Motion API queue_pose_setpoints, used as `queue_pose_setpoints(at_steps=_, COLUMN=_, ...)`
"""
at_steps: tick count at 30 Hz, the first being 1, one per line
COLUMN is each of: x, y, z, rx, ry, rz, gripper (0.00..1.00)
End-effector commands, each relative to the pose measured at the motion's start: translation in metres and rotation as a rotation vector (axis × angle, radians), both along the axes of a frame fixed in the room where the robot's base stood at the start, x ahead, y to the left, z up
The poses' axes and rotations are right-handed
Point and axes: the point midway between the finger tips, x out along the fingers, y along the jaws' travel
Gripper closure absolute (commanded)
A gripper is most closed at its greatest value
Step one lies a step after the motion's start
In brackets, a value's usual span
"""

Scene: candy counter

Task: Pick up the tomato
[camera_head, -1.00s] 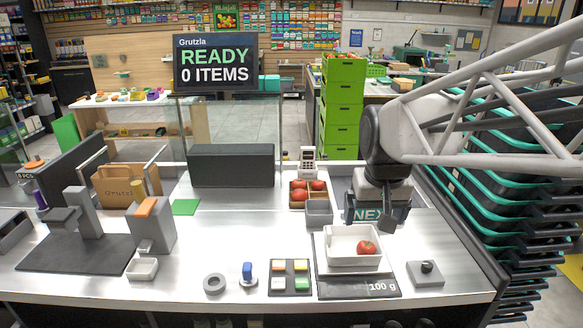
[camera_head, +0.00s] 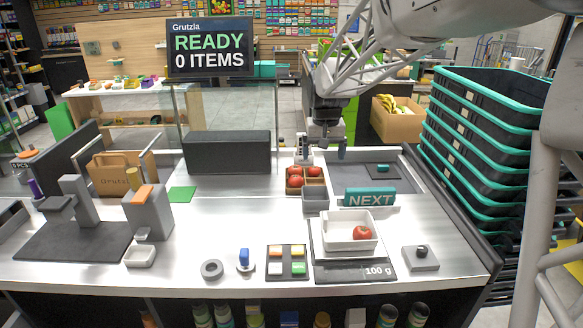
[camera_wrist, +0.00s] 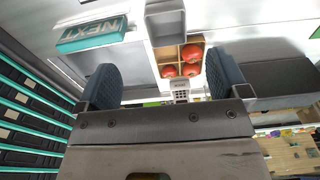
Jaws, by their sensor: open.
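A red tomato (camera_head: 362,233) lies in the white tray (camera_head: 333,244) on the scale, which reads 100 g. More red tomatoes (camera_head: 295,181) sit in a divided brown box (camera_head: 290,190) further back; three show in the wrist view (camera_wrist: 191,53). My gripper (camera_head: 324,152) is open and empty, in the air around the far side of the brown box. In the wrist view its two dark fingers (camera_wrist: 163,82) stand wide apart, with the box beyond them. My gripper is well away from the tray, which does not show in the wrist view.
A grey bin (camera_head: 315,203) adjoins the brown box, with the NEXT sign (camera_head: 369,197) to its right. A black block (camera_head: 227,152) and a display (camera_head: 210,47) stand left. Stacked black baskets (camera_head: 480,150) are at right. The counter's left-middle is mostly clear.

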Motion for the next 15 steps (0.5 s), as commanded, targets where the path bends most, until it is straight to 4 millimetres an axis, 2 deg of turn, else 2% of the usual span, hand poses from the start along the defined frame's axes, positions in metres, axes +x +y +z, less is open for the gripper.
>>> queue_pose_setpoints(at_steps=3, x=0.031, y=0.010, z=-0.014, rx=0.000, ry=0.013, rz=0.003, gripper=0.07)
queue_pose_setpoints(at_steps=15, x=0.124, y=0.042, z=-0.069, rx=-0.003, ry=0.051, rz=0.012, gripper=0.07)
